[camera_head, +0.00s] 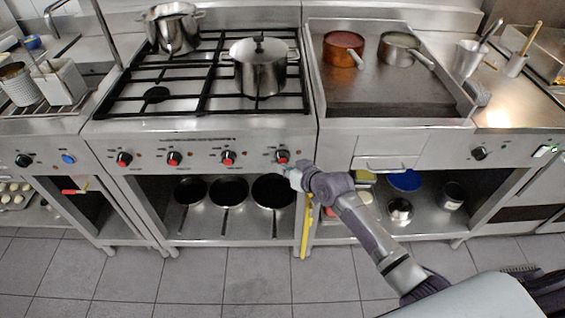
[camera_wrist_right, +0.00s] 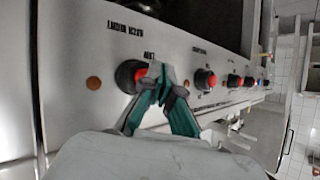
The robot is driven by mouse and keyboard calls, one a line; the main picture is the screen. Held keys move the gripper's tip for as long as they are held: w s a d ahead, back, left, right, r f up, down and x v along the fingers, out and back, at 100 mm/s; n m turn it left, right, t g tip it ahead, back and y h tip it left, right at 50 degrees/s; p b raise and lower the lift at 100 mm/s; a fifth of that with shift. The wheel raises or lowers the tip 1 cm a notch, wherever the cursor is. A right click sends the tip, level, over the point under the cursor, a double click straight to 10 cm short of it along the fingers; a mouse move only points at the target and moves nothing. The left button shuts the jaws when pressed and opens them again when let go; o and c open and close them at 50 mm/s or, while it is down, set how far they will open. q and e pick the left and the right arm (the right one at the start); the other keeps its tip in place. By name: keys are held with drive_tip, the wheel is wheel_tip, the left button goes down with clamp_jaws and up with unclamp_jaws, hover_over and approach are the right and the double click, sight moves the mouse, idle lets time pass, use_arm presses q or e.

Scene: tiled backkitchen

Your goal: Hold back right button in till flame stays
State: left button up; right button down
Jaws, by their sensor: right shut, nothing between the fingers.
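The stove front has a row of several black knobs with red centres. The rightmost stove knob (camera_head: 282,156) is right at the tip of my right gripper (camera_head: 286,169). In the wrist view the shut teal fingers (camera_wrist_right: 160,78) overlap the red centre of the nearest black knob (camera_wrist_right: 128,74). I cannot tell whether they press it or only stand in front of it. The stove top (camera_head: 205,72) has black grates, and no flame shows. A lidded steel pot (camera_head: 260,70) on the right side hides part of the burners. My left gripper is not in view.
Another steel pot (camera_head: 174,28) stands at the back left of the stove. Several dark pans (camera_head: 228,193) lie on the shelf below. A yellow bar (camera_head: 305,229) hangs beside my right wrist. A griddle (camera_head: 390,95) with two saucepans is on the right. The floor in front is clear.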

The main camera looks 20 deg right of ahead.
drive_tip(key=shift+w+d, duration=0.1)
drive_tip(key=shift+w, duration=0.25)
idle(0.7)
idle(3.6)
drive_tip(key=shift+s+a+p, duration=0.25)
drive_tip(key=shift+s+p, duration=0.25)
drive_tip(key=shift+s, duration=0.25)
drive_tip(key=s+p, duration=0.2)
drive_tip(key=s+a+p, duration=0.1)
drive_tip(key=s, duration=0.1)
drive_tip(key=shift+s+a+p, duration=0.15)
drive_tip(key=shift+s+p, duration=0.25)
